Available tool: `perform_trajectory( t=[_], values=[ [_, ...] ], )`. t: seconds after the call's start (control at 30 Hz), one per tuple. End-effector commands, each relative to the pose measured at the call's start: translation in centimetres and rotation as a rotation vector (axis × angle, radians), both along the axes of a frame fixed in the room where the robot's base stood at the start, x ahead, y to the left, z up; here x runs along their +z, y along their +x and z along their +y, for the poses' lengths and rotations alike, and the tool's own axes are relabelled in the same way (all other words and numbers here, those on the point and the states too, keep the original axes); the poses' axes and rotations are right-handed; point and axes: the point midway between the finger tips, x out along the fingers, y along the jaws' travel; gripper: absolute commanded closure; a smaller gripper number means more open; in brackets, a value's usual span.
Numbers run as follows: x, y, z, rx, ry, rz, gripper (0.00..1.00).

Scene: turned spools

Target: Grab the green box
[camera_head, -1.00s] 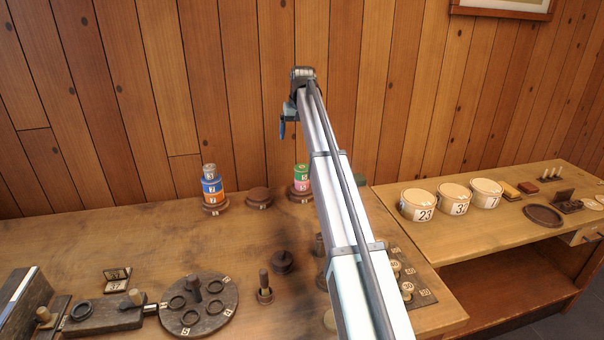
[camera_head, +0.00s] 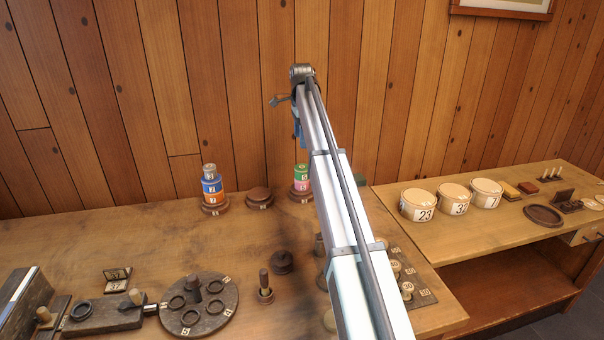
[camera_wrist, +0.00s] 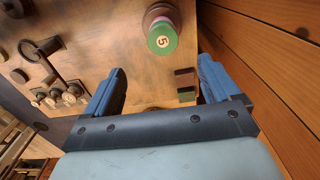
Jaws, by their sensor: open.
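A small block with dark red and green parts (camera_wrist: 186,86) lies on the table edge in the wrist view, between my fingers in the picture but well beyond them. In the head view a dark green box (camera_head: 360,181) shows partly behind my arm, at the table's back edge. My gripper (camera_wrist: 163,72) is open and empty, its two blue fingers wide apart. In the head view my gripper (camera_head: 298,128) is high above the table's back, largely hidden by my arm.
A green spool marked 5 (camera_wrist: 163,39) sits on a pink one on a post stand. A blue and orange spool stack (camera_head: 212,190) stands left. White numbered tubs (camera_head: 418,205) stand on the right table. The plank wall (camera_head: 240,90) is close behind.

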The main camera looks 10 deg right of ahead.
Motion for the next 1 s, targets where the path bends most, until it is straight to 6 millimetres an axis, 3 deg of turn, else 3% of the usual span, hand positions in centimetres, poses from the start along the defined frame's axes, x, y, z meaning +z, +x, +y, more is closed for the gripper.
perform_trajectory(
  t=[0.27, 0.7, 1.0],
  values=[
    [-1.0, -0.1, 0.0, -0.057, 0.000, 0.001, 0.11],
    [-7.7, -0.1, 0.0, -0.053, 0.001, 0.001, 0.11],
    [-9.5, 0.1, -0.1, -0.053, 0.001, -0.001, 0.11]
  ],
)
